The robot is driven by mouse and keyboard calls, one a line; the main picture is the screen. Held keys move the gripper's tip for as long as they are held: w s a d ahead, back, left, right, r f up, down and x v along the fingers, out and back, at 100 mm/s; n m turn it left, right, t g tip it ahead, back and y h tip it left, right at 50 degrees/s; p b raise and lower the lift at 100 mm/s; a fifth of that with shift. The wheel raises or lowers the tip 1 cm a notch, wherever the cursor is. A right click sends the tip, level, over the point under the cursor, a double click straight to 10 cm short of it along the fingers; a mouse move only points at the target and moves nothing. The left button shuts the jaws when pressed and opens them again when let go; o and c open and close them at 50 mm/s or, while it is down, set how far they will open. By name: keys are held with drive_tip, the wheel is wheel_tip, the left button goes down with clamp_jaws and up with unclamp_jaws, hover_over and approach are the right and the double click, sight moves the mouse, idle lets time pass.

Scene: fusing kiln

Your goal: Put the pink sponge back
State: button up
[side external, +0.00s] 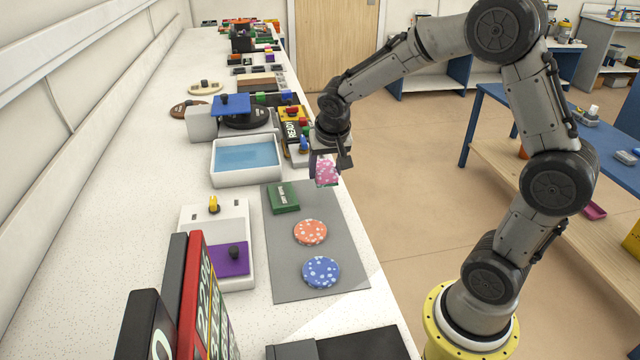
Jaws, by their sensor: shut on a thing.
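The pink sponge (327,173) is speckled with pale spots and hangs under my gripper (329,164). My gripper points down and is shut on the sponge, above the right edge of the white bench near the far end of the grey mat. The gripper's fingers partly cover the sponge. I cannot tell the exact height of the sponge over the bench.
The grey mat (290,272) holds a green block (283,197), an orange spotted disc (310,232) and a blue spotted disc (321,272). A white tray (218,178) of blue liquid is left of the gripper. Dark sign panels (150,325) stand in front.

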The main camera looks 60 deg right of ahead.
sight(320, 196)
drive_tip(key=shift+w+d+f, duration=0.2)
drive_tip(key=shift+w+f, duration=0.45)
drive_tip(key=shift+f, duration=0.15)
drive_tip(key=shift+w+f, duration=0.15)
drive_tip(key=shift+f, duration=0.8)
drive_tip(key=shift+w+f, duration=0.15)
drive_tip(key=shift+f, duration=0.75)
drive_tip(key=shift+f, duration=0.15)
drive_tip(key=o, duration=1.3)
drive_tip(key=shift+c, duration=0.2)
